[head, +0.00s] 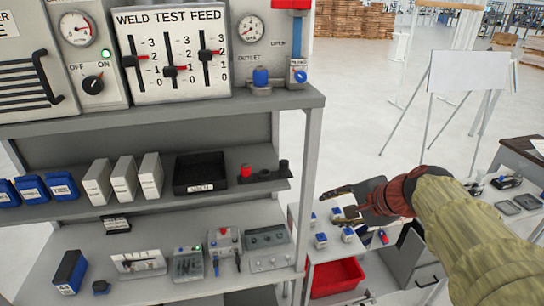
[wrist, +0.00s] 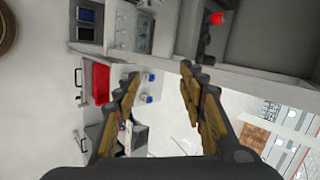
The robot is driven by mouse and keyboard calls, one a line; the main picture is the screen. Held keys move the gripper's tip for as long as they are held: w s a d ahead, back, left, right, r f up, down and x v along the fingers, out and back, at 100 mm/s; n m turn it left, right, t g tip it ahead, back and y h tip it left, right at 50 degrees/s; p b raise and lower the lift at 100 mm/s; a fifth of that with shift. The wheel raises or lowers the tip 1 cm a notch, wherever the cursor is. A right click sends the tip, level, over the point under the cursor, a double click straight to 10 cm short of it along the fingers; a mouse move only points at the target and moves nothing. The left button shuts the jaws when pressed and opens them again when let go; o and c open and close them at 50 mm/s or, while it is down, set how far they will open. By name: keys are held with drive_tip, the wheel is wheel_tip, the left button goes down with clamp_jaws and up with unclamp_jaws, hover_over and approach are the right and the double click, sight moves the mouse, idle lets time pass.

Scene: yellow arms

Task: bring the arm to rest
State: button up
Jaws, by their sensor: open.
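My arm, in a yellow-green sleeve, reaches in from the right of the head view. My gripper (head: 345,205) is at its end, to the right of the grey shelf unit and above a low bench with small blue-and-white items. In the wrist view my gripper (wrist: 160,85) has its two fingers spread apart, with nothing between them. Its tips are close in view to the shelf edge; I cannot tell whether they touch.
The shelf unit (head: 200,113) carries a "WELD TEST FEED" panel (head: 170,55), binders (head: 125,178) and a black tray (head: 200,173). A red bin (head: 336,278) stands low beneath the gripper. A white board on a stand (head: 470,72) is at the right. Open floor lies behind.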

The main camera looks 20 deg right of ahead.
drive_tip(key=s+a+f+n+g+h+b, duration=0.1)
drive_tip(key=s+a+f+n+g+b, duration=0.15)
drive_tip(key=s+f+n+b, duration=0.3)
drive_tip(key=s+a+f+n+g+h+b, duration=0.15)
drive_tip(key=s+a+f+n+b, duration=0.3)
drive_tip(key=f, duration=0.45)
drive_tip(key=s+a+f+n+t+y+b, duration=0.1)
drive_tip(key=s+a+f+n+b, duration=0.2)
drive_tip(key=a+f+n+b, duration=0.3)
drive_tip(key=shift+s+a+f+n+b, duration=0.35)
drive_tip(key=shift+a+f+b, duration=0.45)
drive_tip(key=shift+a, duration=0.4)
